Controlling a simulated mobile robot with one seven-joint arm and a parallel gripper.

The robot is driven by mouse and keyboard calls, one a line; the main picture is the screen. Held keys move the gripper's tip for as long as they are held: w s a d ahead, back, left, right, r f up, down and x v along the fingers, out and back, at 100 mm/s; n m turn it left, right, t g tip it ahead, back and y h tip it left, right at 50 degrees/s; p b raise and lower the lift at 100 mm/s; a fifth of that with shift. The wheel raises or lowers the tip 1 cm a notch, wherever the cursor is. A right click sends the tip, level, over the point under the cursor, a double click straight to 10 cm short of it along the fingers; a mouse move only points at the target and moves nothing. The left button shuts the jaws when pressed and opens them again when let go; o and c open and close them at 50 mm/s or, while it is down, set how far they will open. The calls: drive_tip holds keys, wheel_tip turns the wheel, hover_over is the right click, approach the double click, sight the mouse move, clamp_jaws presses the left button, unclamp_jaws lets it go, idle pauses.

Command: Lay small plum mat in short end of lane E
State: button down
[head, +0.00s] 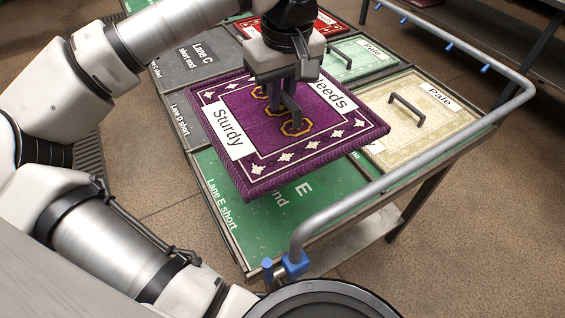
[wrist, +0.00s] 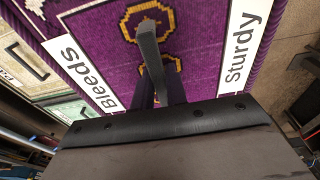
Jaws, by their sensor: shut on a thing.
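The plum mat (head: 225,98) has a gold pattern, a white diamond border and labels reading "Sturdy" and "Bleeds". It also shows close up in the wrist view (wrist: 204,38). My gripper (head: 285,95) is shut on the mat's dark handle (wrist: 149,45). The mat appears held above the cart, over part of the green lane E (head: 240,225). The lane's "Lane E short" lettering shows at its left front, and the mat hides part of its "E ... end" lettering. Whether any edge of the mat touches the cart is unclear.
A cream "Pale" mat (head: 452,118) with a handle lies right of the plum mat. A pale green mat (head: 352,62) and a red mat (head: 328,24) lie behind. Grey lane C short end (head: 188,68) looks bare. A grey rail (head: 405,180) runs along the cart's right side.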

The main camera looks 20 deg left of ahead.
sight(286, 115)
wheel_tip(286, 115, down, 18)
drive_tip(key=b, duration=1)
drive_tip(key=shift+b, duration=0.3)
drive_tip(key=shift+f, duration=0.1)
drive_tip(key=shift+f, duration=0.15)
drive_tip(key=c, duration=1.4)
unclamp_jaws()
drive_tip(key=r, duration=0.8)
drive_tip(key=s+d+r+p, duration=0.1)
drive_tip(key=r, duration=0.3)
drive_tip(key=shift+d+r, duration=0.1)
drive_tip(key=shift+r, duration=0.1)
